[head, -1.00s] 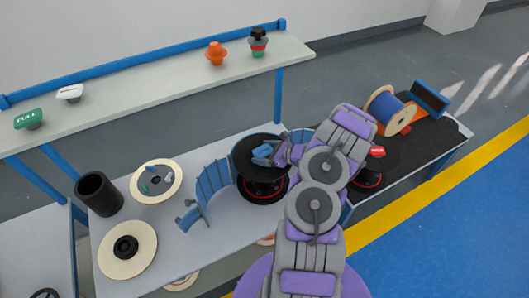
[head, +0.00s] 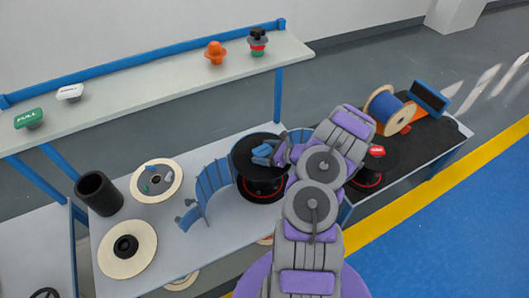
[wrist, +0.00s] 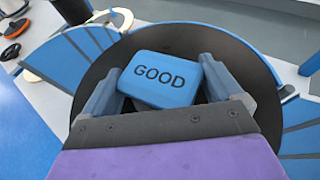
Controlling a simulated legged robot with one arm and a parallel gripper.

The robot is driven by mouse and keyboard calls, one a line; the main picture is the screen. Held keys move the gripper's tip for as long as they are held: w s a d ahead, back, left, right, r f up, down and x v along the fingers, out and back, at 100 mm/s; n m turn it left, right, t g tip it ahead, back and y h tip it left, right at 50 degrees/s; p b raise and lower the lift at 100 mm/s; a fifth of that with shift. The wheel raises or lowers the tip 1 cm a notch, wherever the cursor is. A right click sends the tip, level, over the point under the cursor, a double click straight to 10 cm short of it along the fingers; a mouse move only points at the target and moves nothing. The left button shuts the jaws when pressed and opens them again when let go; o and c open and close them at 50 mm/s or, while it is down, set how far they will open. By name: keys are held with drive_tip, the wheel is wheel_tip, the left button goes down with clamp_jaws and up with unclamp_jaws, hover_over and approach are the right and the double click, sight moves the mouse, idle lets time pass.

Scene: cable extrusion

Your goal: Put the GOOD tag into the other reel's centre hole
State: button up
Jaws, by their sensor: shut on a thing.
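The blue GOOD tag (wrist: 160,78) sits between the two fingers of my gripper (wrist: 165,90) in the wrist view, its lettering facing the camera. My gripper is shut on it. In the head view the tag (head: 262,152) and my gripper (head: 275,154) are over the black reel (head: 247,165), which stands on the bench inside a blue fence. In the wrist view the black reel's disc (wrist: 225,50) spreads behind the tag. The tag and gripper hide the reel's centre, so I cannot tell whether the tag touches it. A second black reel, with a red REJECT-like tag (head: 377,150), stands to the right.
The curved blue fence (head: 212,188) stands beside the black reel. Cream reels (head: 140,248) and a black cup (head: 98,194) are on the bench's left. A blue cable reel (head: 388,108) stands at the right. The shelf (head: 150,88) holds tags and coloured parts.

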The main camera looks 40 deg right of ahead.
drive_tip(key=shift+s+a+f, duration=0.15)
drive_tip(key=shift+f, duration=0.3)
drive_tip(key=shift+s+a+f, duration=0.1)
drive_tip(key=shift+s+f, duration=0.05)
drive_tip(key=shift+f, duration=0.45)
drive_tip(key=o, duration=0.7)
drive_tip(key=shift+s+a+f, duration=0.1)
drive_tip(key=shift+s, duration=0.05)
drive_tip(key=shift+s+g, duration=0.2)
drive_tip(key=shift+g, duration=0.1)
drive_tip(key=shift+p+v, duration=0.95)
drive_tip(key=shift+v, duration=0.3)
drive_tip(key=shift+s+d+r+p, duration=0.6)
drive_tip(key=shift+s+d+p, duration=0.25)
drive_tip(key=shift+s, duration=0.05)
drive_tip(key=shift+s+d+r+p, duration=0.6)
drive_tip(key=shift+s+d+p, duration=0.2)
drive_tip(key=shift+s+d, duration=0.1)
drive_tip(key=shift+s+d+r, duration=0.1)
drive_tip(key=shift+s+r, duration=0.05)
drive_tip(key=shift+s, duration=0.1)
drive_tip(key=shift+s+r+p, duration=0.6)
drive_tip(key=shift+s+p, duration=0.2)
drive_tip(key=shift+p, duration=0.05)
